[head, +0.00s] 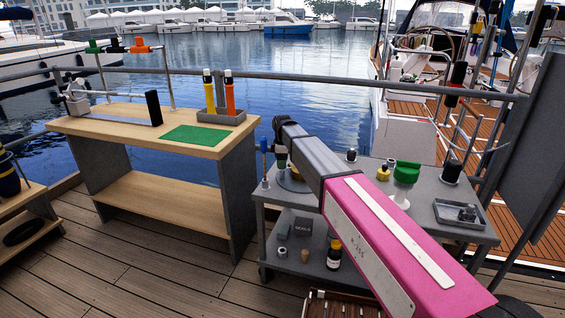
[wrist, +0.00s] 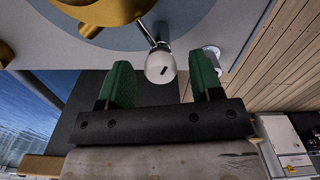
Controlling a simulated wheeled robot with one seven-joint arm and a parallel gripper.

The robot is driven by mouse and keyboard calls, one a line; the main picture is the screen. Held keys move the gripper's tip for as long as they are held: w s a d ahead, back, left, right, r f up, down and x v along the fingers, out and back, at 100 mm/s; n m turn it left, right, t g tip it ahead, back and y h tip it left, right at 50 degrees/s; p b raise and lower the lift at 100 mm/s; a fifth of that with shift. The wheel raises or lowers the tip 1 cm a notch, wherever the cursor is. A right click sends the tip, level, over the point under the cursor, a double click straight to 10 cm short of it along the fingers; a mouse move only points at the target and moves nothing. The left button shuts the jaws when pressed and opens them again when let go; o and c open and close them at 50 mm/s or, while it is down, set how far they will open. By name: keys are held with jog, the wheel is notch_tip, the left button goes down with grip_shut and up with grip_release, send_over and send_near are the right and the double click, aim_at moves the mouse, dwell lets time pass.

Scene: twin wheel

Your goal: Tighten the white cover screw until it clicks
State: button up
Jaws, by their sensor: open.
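The white cover screw (wrist: 160,67) looks like a small white rounded cap with a dark slot, in the upper middle of the wrist view. It sits beside a gold-coloured body (wrist: 105,12) on a round grey-blue base. My gripper (wrist: 161,80) is open. Its two green pads stand left and right of the screw in the picture, with visible gaps on both sides. I cannot tell how far the screw lies beyond the pads. In the head view my arm reaches over the back left of the grey cart (head: 463,228) and the screw cannot be made out.
The cart also bears a green-topped item (head: 406,172), a grey tray (head: 459,214) and a blue-handled tool (head: 264,150). A wooden workbench (head: 130,118) with a green mat (head: 195,135) stands to the left. Decking lies in front; a railing and water lie behind.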

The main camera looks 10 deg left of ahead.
jog(key=c, duration=0.9)
jog(key=shift+m, duration=0.4)
jog(key=m, duration=0.9)
jog(key=shift+s, duration=0.1)
jog(key=m, duration=0.9)
jog(key=shift+a+m, duration=0.1)
jog(key=shift+m, duration=0.3)
